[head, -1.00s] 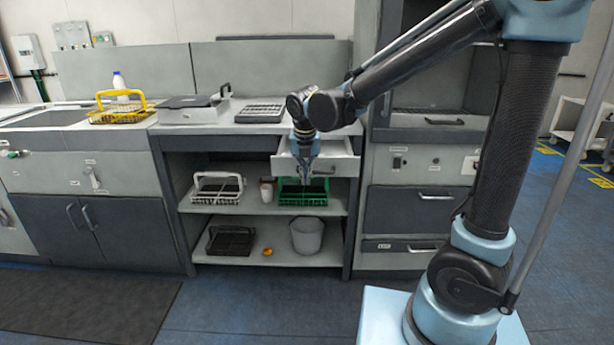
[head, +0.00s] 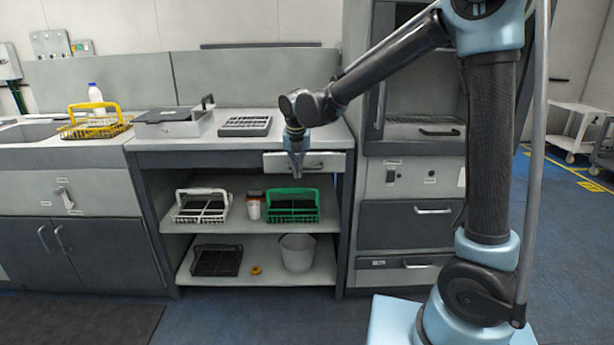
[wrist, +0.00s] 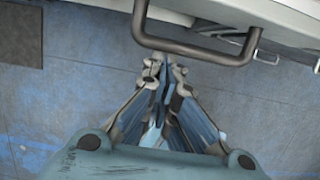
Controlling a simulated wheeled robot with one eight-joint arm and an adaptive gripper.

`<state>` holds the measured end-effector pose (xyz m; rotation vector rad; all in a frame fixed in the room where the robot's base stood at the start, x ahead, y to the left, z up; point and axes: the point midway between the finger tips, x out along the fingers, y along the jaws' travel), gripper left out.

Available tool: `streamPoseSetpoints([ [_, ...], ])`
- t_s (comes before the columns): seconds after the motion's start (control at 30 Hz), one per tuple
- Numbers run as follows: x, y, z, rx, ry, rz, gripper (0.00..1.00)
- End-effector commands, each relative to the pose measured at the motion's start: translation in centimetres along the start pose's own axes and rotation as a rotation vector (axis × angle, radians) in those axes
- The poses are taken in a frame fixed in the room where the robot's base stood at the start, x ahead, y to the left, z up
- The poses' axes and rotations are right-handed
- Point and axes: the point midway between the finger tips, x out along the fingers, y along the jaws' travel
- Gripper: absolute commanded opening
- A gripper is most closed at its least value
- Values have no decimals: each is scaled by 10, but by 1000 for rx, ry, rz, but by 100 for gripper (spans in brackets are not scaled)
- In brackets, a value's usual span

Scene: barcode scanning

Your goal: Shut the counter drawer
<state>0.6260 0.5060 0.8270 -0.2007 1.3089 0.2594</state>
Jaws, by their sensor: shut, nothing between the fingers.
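The counter drawer (head: 334,161) is under the right end of the grey counter. Its light front looks flush or nearly flush with the counter, and no drawer interior shows in the head view. Its dark bar handle (wrist: 196,47) spans the top of the wrist view, and part of it shows in the head view (head: 316,167). My gripper (head: 297,176) points down in front of the left part of the drawer front. Its fingers are shut and empty. In the wrist view the fingertips (wrist: 157,63) are close to the handle's near side; I cannot tell whether they touch it.
Below the drawer, open shelves hold a green basket (head: 292,205), a white basket (head: 201,206) and a white bin (head: 297,253). A grey cabinet (head: 412,255) stands right of the counter. The floor in front is clear.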

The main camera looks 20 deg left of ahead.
Motion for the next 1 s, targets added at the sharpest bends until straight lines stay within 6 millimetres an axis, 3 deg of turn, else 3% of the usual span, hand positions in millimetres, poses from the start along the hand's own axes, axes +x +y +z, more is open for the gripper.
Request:
streamPoseSetpoints([
  [0.2,7,8,27,-10,0,2,0],
  [0.4,10,10,38,-13,-1,3,0],
  [1.0,10,9,38,-12,-6,3,0],
])
